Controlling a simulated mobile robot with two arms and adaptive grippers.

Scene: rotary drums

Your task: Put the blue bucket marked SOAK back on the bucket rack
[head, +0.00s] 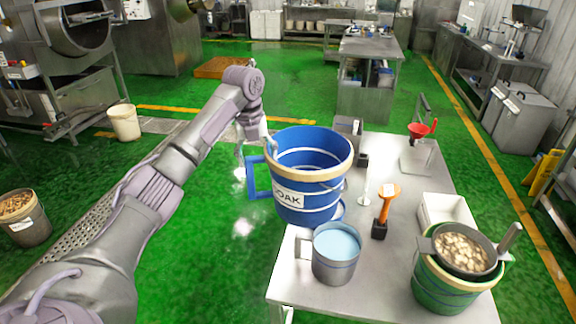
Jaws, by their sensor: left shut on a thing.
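The blue bucket (318,185) has a tan rim band, white stripes and a white label on which "OAK" can be read. It is upright and looks empty, at the left edge of the steel table (345,285). A blue side handle (260,178) sticks out on its left. My left gripper (266,142) reaches it from the left and is shut on it near the rim; the fingertips are partly hidden. I cannot tell whether the bucket's bottom touches the table. I cannot make out a bucket rack. My right gripper is not in view.
On the table stand a grey jug of pale blue liquid (335,254), an orange-topped tool (385,210), a white tray (432,212) and a green bucket (450,289) under a pan of chunks. A cream bucket (124,123) stands on the floor. Green floor left of the table is clear.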

